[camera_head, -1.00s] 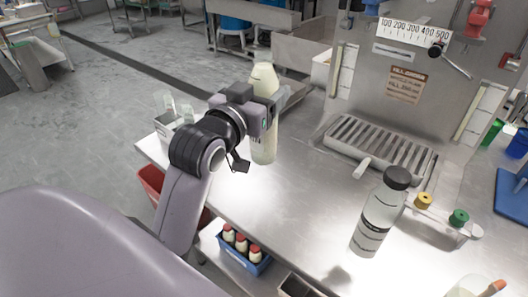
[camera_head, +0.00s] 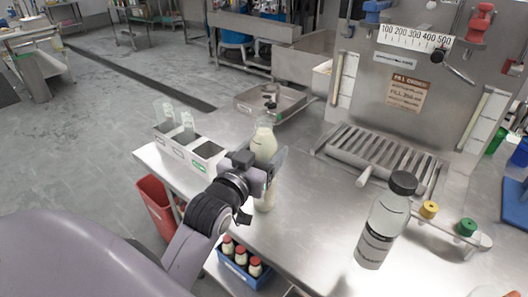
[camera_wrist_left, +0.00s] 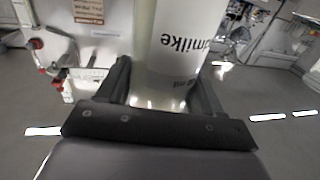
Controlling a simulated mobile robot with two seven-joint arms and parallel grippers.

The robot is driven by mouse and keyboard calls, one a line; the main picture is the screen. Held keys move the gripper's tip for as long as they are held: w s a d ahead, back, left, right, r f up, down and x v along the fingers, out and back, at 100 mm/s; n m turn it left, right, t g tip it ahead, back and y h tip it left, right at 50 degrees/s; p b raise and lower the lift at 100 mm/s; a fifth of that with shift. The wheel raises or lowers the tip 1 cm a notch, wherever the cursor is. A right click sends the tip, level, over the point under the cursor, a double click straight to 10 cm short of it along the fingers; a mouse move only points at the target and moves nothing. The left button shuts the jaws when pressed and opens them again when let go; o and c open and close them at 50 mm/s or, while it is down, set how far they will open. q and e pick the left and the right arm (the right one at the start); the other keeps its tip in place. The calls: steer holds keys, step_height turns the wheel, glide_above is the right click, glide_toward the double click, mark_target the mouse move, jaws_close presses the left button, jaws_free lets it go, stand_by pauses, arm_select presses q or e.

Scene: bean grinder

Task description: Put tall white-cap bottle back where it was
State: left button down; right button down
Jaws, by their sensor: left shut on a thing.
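The tall pale bottle (camera_head: 264,141) is upright in my left gripper (camera_head: 270,166), near the left part of the steel table (camera_head: 312,235). The gripper is shut around its middle; the gripper and wrist hide part of the body. Its cap is pale and hard to tell from the neck. I cannot tell whether its base touches the table. In the left wrist view, the white bottle (camera_wrist_left: 172,50) stands between the fingers with dark lettering upside down in the picture. My right gripper is not in view.
A black-capped bottle (camera_head: 383,222) stands at right. A grooved drain tray (camera_head: 385,155) lies before the machine. White bins (camera_head: 208,151) and a shallow metal tray (camera_head: 290,95) are left and behind. A blue crate (camera_head: 240,266) of red-capped bottles sits below the edge.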

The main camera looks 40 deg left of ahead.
arm_select(q)
steer(key=shift+r, duration=0.1)
steer(key=shift+c, duration=0.8)
jaws_free()
steer(key=shift+s, duration=0.1)
steer(key=s+d, duration=0.1)
steer(key=s, duration=1)
steer(key=shift+s+d+p, duration=0.2)
steer(key=shift+s+p, duration=0.15)
steer(key=s+d+f+m+g+h, duration=0.1)
steer(key=s+d+f+m+g, duration=0.15)
steer(key=s+f+g, duration=0.6)
steer(key=s+d+f+m+g+h, duration=0.1)
steer(key=s+d+f+g, duration=0.35)
steer(key=f, duration=0.65)
steer(key=w+d+f+t+h, duration=0.1)
steer(key=w+f+t+h, duration=0.1)
steer(key=w+f+t, duration=0.3)
step_height(320, 180, down, 3)
steer(key=shift+w+r+t+p, duration=0.1)
steer(key=shift+w+t+p, duration=0.25)
steer(key=shift+w, duration=0.35)
